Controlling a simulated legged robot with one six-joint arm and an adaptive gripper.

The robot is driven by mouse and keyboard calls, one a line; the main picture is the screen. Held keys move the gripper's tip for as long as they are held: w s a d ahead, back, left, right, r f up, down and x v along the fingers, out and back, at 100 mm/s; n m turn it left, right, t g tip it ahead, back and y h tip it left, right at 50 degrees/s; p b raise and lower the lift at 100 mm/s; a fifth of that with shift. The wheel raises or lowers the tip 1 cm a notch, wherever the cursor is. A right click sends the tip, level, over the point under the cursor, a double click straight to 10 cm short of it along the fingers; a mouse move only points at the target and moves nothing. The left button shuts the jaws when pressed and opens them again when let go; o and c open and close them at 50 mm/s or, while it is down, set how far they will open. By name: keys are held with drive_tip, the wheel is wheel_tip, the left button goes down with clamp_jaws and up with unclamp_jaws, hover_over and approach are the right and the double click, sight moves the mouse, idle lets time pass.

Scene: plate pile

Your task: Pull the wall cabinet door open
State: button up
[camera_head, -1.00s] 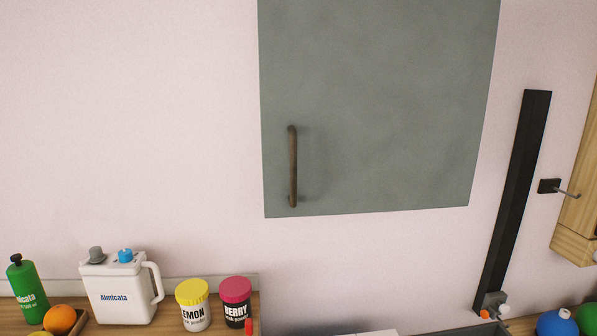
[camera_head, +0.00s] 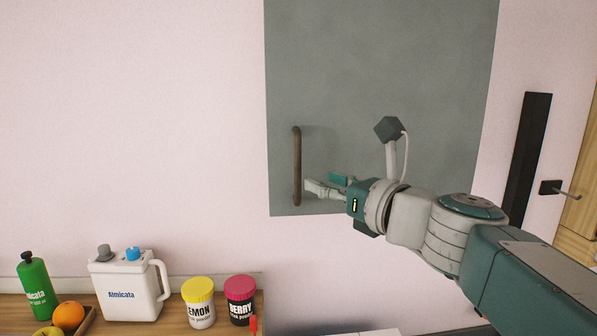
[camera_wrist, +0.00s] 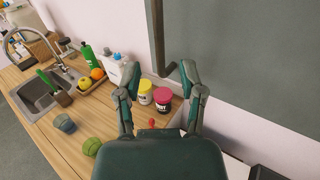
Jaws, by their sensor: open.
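The wall cabinet door (camera_head: 390,70) is a flat grey panel, and it looks shut. Its brown upright bar handle (camera_head: 297,165) is near the lower left corner. My gripper (camera_head: 322,183) is open just right of the handle's lower half, fingers pointing left; I cannot tell whether it touches. In the wrist view, my gripper's two fingers (camera_wrist: 161,70) are spread, with the grey door (camera_wrist: 250,55) on the right. A dark bar runs down near the fingertips there; I cannot tell whether it is the handle or the door's edge.
Below stands a wooden counter (camera_wrist: 75,145) with a white jug (camera_head: 125,287), a yellow-lidded tub (camera_head: 200,303), a pink-lidded tub (camera_head: 240,300), a green bottle (camera_head: 36,290) and a sink (camera_wrist: 45,90). A black upright strip (camera_head: 525,155) is on the wall at right. The wall left of the door is clear.

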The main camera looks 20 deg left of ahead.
sight(300, 173)
drive_tip(key=x, duration=0.7)
drive_tip(key=shift+c, duration=0.3)
clamp_jaws()
